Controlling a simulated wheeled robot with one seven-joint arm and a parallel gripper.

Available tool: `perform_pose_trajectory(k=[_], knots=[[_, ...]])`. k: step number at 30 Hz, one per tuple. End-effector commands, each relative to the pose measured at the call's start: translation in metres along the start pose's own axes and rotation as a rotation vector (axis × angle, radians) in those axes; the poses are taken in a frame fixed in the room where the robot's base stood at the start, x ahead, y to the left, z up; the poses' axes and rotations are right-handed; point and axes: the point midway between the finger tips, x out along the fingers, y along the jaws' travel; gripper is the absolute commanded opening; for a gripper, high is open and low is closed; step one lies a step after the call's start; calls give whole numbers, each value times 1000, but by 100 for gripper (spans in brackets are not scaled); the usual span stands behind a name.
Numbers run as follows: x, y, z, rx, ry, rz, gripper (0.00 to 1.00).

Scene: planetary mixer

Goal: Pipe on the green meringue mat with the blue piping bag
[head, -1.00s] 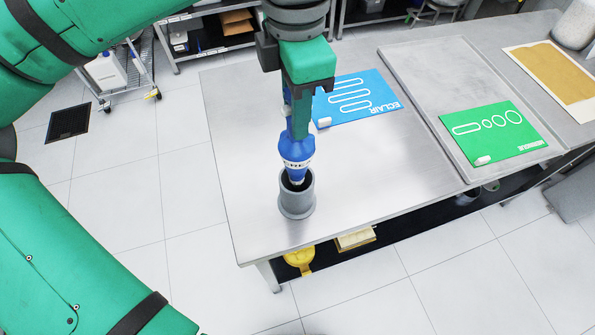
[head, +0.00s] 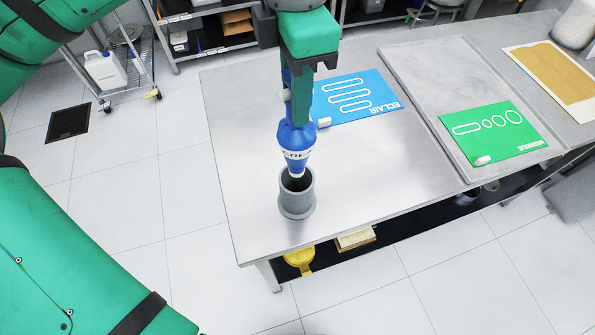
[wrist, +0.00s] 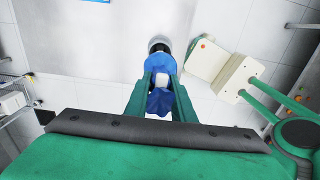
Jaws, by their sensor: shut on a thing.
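The blue piping bag (head: 297,140) hangs tip down in my gripper (head: 298,118), over the grey cup (head: 297,200) on the steel table. Its tip is at the cup's mouth; the dark inside hides whether it is still within the rim. In the wrist view my gripper (wrist: 160,88) is shut on the bag (wrist: 160,66), with the cup (wrist: 159,43) just beyond it. The green meringue mat (head: 492,133) lies at the right on a raised grey tray, with white outlines of a bar and circles and a small white block at its near left corner.
A blue eclair mat (head: 356,97) lies behind the cup, with a small white block at its corner. The grey tray (head: 425,75) has a raised rim. A tan sheet (head: 555,72) lies at far right. The table between cup and tray is clear.

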Motion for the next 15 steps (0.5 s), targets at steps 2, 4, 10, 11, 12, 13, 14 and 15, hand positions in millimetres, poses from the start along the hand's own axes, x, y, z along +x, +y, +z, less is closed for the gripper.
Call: perform_pose_trajectory(k=[2, 4, 10, 11, 12, 13, 14, 15], knots=[[-3, 0, 0, 0, 0, 1, 14], [-6, 0, 0, 0, 0, 1, 14], [-16, 0, 0, 0, -1, 0, 14], [-18, 0, 0, 0, -1, 0, 14], [-20, 0, 0, 0, -1, 1, 14], [-22, 0, 0, 0, -1, 1, 14], [-23, 0, 0, 0, 0, 1, 14], [-25, 0, 0, 0, 0, 1, 14]])
